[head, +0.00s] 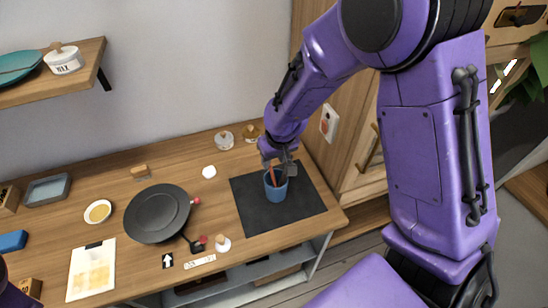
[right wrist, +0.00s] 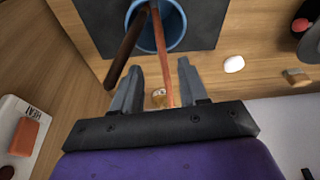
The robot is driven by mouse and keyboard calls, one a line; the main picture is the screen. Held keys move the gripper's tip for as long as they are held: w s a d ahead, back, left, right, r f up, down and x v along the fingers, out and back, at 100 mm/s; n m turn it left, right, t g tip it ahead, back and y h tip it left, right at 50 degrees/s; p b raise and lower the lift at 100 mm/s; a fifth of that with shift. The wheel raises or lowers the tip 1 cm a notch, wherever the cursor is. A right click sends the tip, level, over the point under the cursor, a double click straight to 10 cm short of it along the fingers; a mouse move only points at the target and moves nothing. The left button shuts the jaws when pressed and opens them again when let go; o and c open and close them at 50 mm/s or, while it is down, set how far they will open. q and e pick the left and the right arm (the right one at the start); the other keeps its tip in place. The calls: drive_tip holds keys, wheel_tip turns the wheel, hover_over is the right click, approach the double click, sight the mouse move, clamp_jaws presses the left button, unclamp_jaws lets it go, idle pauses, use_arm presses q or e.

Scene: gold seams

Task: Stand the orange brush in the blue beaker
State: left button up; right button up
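The blue beaker (head: 276,190) stands on a dark mat, and its rim (right wrist: 179,39) shows in the right wrist view. The orange brush (head: 271,174) is in the beaker, leaning, with its upper part (right wrist: 162,60) rising between my right fingers. A dark brown stick-like thing (right wrist: 124,48) also leans out of the beaker. My right gripper (head: 283,160) is above the beaker. In the right wrist view its fingers (right wrist: 157,72) are apart, with gaps on both sides of the orange brush. My left gripper is not in view; only a purple part of my left arm shows at lower left.
The dark mat (head: 309,207) lies at the table's right end. A black pan (head: 157,213) and a small white-based item (head: 223,244) are to its left. Small jars (head: 224,140) are behind.

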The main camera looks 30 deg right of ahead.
drive_tip(key=shift+r, duration=0.5)
drive_tip(key=p+v, duration=0.2)
drive_tip(key=v, duration=0.7)
drive_tip(key=shift+s+r, duration=0.2)
drive_tip(key=shift+r, duration=0.05)
